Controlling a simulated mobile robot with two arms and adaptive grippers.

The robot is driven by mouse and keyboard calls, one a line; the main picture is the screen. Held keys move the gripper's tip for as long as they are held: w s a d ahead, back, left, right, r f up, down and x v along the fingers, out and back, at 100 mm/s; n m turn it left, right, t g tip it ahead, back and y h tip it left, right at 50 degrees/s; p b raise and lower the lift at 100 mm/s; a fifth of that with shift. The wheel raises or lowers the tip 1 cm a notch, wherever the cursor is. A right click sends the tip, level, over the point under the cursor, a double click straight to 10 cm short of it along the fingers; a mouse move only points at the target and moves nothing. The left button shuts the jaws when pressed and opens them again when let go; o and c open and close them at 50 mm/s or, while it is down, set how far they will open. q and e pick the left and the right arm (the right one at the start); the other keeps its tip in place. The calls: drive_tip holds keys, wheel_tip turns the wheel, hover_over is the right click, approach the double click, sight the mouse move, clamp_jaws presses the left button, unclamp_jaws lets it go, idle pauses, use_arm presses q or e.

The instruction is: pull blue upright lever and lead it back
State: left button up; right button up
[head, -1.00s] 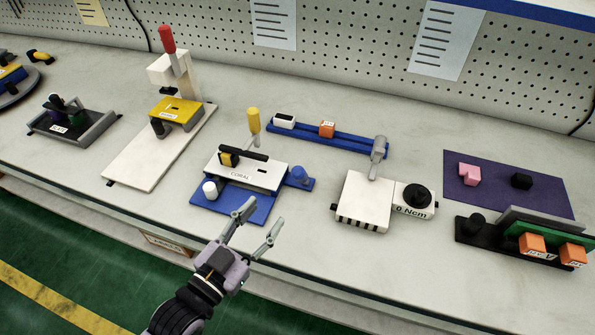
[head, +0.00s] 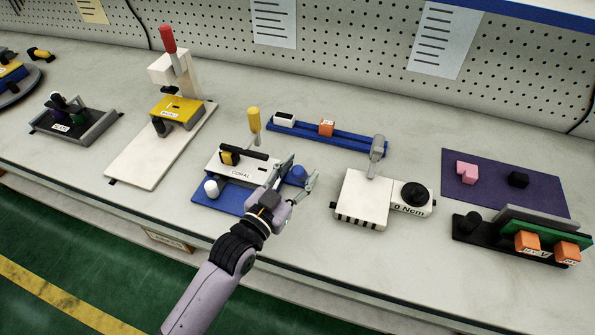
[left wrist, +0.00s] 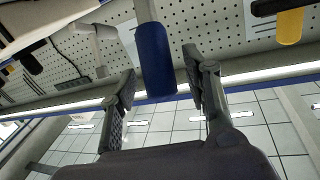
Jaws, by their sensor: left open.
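The blue upright lever (head: 297,174) stands at the right end of a fixture with a white block marked CORAL (head: 237,171) on a blue base (head: 222,201). In the head view its blue knob shows between the fingertips of my left gripper (head: 300,170). In the left wrist view the lever's blue handle (left wrist: 155,60) on a pale stem lies between the two open fingers (left wrist: 160,85). I see no finger pressed on it; a gap shows on each side. My right gripper is not in view.
A yellow-handled lever (head: 254,121) rises behind the white block. A blue rail (head: 345,138) with small blocks lies behind, and a white torque unit (head: 363,200) stands to the right. A white press (head: 160,140) with a red handle stands to the left.

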use_arm(q)
clamp_jaws()
idle(0.4)
idle(0.4)
